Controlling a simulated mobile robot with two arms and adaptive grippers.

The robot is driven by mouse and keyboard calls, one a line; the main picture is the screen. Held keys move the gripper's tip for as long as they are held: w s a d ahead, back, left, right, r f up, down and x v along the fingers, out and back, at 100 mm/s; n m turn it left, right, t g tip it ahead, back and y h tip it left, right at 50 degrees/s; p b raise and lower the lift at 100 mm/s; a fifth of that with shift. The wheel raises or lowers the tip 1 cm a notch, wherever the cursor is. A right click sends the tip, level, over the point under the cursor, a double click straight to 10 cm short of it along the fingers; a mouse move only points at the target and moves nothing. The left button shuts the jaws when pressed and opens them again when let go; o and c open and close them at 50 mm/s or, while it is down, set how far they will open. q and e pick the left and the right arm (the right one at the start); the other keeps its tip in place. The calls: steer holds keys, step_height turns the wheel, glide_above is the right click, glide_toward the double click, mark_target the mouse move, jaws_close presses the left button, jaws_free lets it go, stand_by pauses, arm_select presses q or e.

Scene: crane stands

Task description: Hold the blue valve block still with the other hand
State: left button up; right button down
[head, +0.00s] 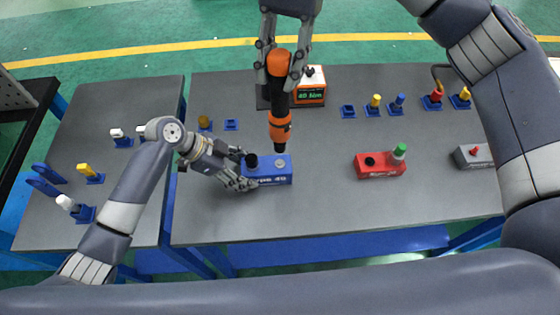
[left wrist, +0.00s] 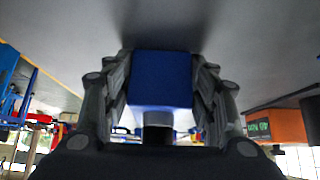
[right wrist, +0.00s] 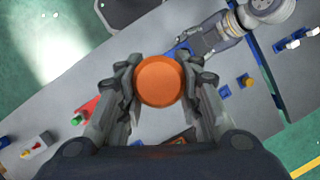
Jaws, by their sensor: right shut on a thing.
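The blue valve block (head: 272,172) lies on the grey table, with a black round port and a grey round fitting on top. My left gripper (head: 248,170) is at its left end, with one finger on each side. In the left wrist view the block (left wrist: 160,80) fills the space between the fingers (left wrist: 160,90); any gap is very narrow. My right gripper (head: 280,68) is shut on an orange and black driver tool (head: 280,125). The tool hangs upright, its tip just above or at the block's top. Its orange end (right wrist: 160,82) shows in the right wrist view.
A red block (head: 380,165) with a green knob stands to the right, and a grey block (head: 473,156) beyond it. An orange box (head: 311,88) with a display stands behind. Small blue holders line the back; a side table (head: 90,130) is at left.

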arm_select(q)
steer(key=shift+o, duration=1.2)
steer(key=shift+f, duration=0.15)
steer(key=shift+a, duration=0.1)
steer(key=shift+a+r, duration=0.1)
steer(key=shift+r, duration=0.2)
steer(key=v, duration=1.1)
steer(key=shift+r, duration=0.2)
steer(key=shift+a, duration=0.15)
